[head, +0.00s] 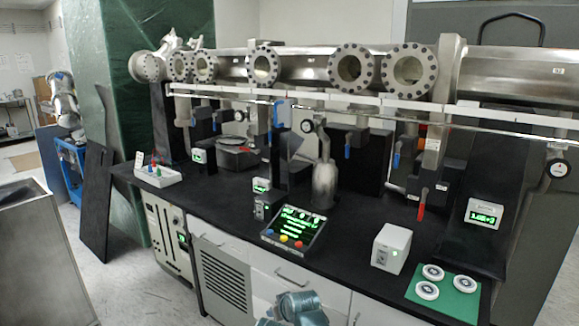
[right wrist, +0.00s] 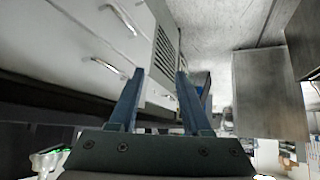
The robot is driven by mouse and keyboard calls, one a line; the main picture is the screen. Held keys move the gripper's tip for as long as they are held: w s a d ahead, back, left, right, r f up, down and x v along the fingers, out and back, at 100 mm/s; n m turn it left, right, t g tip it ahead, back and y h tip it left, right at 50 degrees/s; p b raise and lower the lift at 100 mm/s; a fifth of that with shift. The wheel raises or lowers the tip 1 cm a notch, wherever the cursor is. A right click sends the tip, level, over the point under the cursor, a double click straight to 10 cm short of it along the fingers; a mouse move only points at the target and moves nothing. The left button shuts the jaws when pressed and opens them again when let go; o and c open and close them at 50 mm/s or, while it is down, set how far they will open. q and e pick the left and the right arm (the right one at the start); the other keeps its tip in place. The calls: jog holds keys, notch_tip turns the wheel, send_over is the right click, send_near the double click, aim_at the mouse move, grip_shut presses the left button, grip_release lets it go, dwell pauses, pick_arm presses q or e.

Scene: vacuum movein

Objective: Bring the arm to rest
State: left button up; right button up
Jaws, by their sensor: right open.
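My right gripper (right wrist: 160,75) shows in the right wrist view with its two blue fingers apart and nothing between them. Beyond the fingers are the white cabinet fronts (right wrist: 95,45) with metal handles and the pale floor (right wrist: 215,25). The gripper is apart from the cabinet as far as I can see. In the head view a blue-grey part of my arm shows at the bottom edge, in front of the cabinet drawers (head: 272,268); no fingers show there. My left gripper is in neither view.
The black bench (head: 345,225) carries a control panel (head: 293,230), a white box (head: 391,247), a green mat (head: 462,303) with white flanges and a white button box (head: 158,173). A metal vacuum line (head: 310,65) runs above. Open floor lies left; a metal cabinet (head: 38,255) stands there.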

jog(key=s+d+f+m+g+h, duration=0.1)
jog(key=s+d+f+g+h, duration=0.15)
jog(key=s, duration=0.55)
jog(key=s+d+f+g+h, duration=0.1)
jog(key=s+d+g, duration=0.25)
jog(key=s, duration=0.35)
jog(key=s+d+f+m+g+h, duration=0.1)
jog(key=s+d+f+g, duration=0.15)
jog(key=s, duration=0.55)
notch_tip(320, 180, up, 14)
jog(key=p, duration=1.4)
jog(key=shift+w+d+r, duration=0.15)
jog(key=shift+w+d, duration=0.1)
jog(key=shift+w, duration=0.15)
jog(key=shift+t, duration=0.25)
